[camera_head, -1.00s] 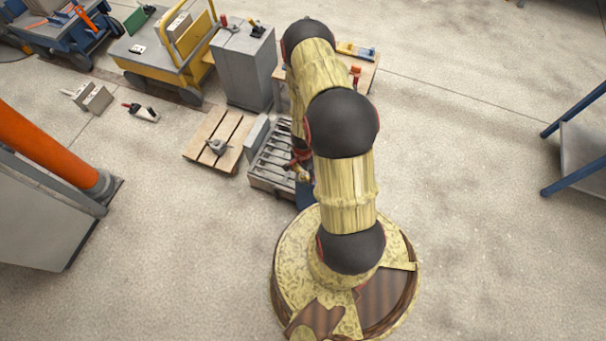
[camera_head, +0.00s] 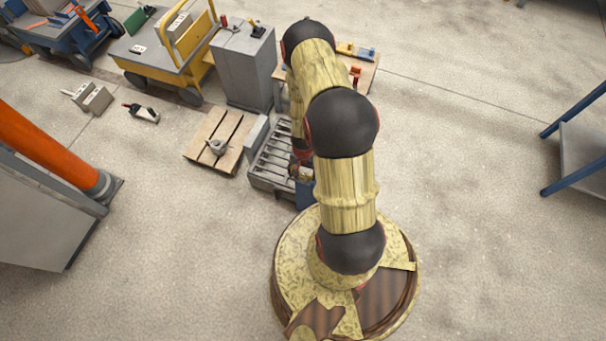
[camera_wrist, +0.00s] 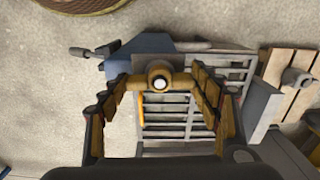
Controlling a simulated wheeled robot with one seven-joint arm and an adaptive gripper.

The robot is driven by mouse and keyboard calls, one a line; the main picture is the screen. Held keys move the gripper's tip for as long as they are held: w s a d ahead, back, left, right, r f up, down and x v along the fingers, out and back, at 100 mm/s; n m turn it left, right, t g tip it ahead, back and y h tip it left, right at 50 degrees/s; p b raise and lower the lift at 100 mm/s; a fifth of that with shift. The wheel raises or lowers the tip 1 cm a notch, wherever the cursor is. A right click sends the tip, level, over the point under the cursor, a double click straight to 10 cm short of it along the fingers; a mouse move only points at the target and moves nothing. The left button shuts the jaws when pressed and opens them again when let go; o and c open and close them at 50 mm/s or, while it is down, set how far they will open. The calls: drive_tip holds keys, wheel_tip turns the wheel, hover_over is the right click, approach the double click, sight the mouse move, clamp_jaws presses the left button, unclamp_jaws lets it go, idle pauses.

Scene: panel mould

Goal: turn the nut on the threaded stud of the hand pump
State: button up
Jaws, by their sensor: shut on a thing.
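The hand pump (camera_wrist: 145,46) is a blue body with a grey lever on its left, near the top of the wrist view. In the head view its blue part (camera_head: 305,196) shows beside my arm, mostly hidden. The threaded stud (camera_wrist: 159,83) points toward the wrist camera as a pale round end. The brass-coloured nut (camera_wrist: 160,70) sits around it. My gripper (camera_wrist: 160,84) has one finger on each side of the nut and is shut on it. The exact finger contact is hard to make out.
A grey slatted mould or rack (camera_head: 268,160) stands beside the pump. A wooden pallet (camera_head: 232,130) with a grey part (camera_head: 216,146) lies to its left. A grey cabinet (camera_head: 244,85) and yellow cart (camera_head: 165,72) stand behind. Open floor lies to the right.

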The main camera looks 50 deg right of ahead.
sight(303, 174)
drive_tip(key=shift+n, duration=0.7)
drive_tip(key=n, duration=0.3)
drive_tip(key=o, duration=1.2)
drive_tip(key=shift+o, duration=0.6)
wheel_tip(303, 174, up, 12)
